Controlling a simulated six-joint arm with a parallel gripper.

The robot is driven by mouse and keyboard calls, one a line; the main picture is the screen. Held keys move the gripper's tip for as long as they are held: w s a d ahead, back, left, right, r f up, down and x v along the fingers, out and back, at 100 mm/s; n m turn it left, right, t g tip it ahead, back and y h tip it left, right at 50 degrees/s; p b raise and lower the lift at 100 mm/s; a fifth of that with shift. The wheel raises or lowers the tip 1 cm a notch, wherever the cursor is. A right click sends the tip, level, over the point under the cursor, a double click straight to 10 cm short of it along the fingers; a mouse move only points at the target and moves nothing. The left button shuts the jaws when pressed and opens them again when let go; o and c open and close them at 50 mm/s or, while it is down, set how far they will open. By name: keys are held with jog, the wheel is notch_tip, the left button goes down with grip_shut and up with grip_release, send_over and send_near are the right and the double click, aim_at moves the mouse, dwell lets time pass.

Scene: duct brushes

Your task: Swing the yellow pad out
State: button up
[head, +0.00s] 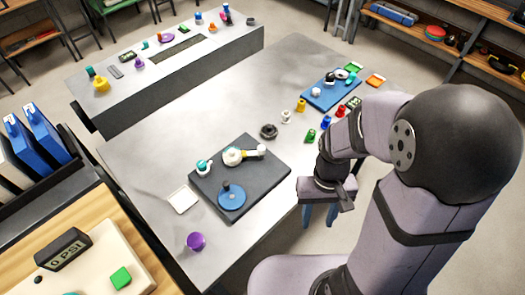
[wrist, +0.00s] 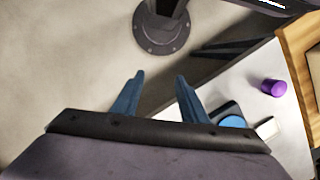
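A dark square board (head: 212,172) lies on the grey table. On it is a round cream hub (head: 233,157) with a short arm pointing right; the arm has a yellow part (head: 249,152) and a white end (head: 262,149). This yellow part looks like the yellow pad, but it is too small to be sure. A blue disc (head: 231,198) with a dark knob and a small teal-topped piece (head: 203,166) are also on the board. My gripper (head: 319,215) points down beyond the table's right edge, apart from the board. In the wrist view its blue fingers (wrist: 160,77) are open and empty.
A purple cylinder (head: 196,242) and a white tray (head: 183,199) lie left of the board. A dark ring (head: 268,131) and several coloured small pieces stand along the right side. A blue tray (head: 331,94) sits farther back. The table's middle left is clear.

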aim_at(262, 148)
jog(key=w+a+f+b, duration=0.1)
jog(key=w+a+f, duration=0.1)
jog(key=w, duration=0.3)
jog(key=w+a+f+y, duration=0.1)
jog(key=w+a+f, duration=0.1)
jog(key=w, duration=0.4)
jog(key=w+a+f+n+t+y+b, duration=0.1)
jog(key=w+a+f, duration=0.1)
jog(key=w, duration=0.3)
jog(key=shift+w+a+f+b, duration=0.2)
jog(key=shift+f+b, duration=0.1)
jog(key=shift+f, duration=0.15)
jog(key=w+a+r+n+t+y, duration=0.1)
jog(key=w+a+r+n, duration=0.1)
jog(key=w+n, duration=0.3)
jog(key=w+a+r+n+t+y, duration=0.1)
jog(key=w+a+r+n+t, duration=0.1)
jog(key=n, duration=0.5)
jog(key=w+a+r, duration=0.1)
jog(key=w+r, duration=0.1)
jog(key=w, duration=0.1)
jog(key=shift+w+r, duration=0.4)
jog(key=shift+p+x, duration=1.35)
jog(key=shift+x, duration=2.3)
grip_shut()
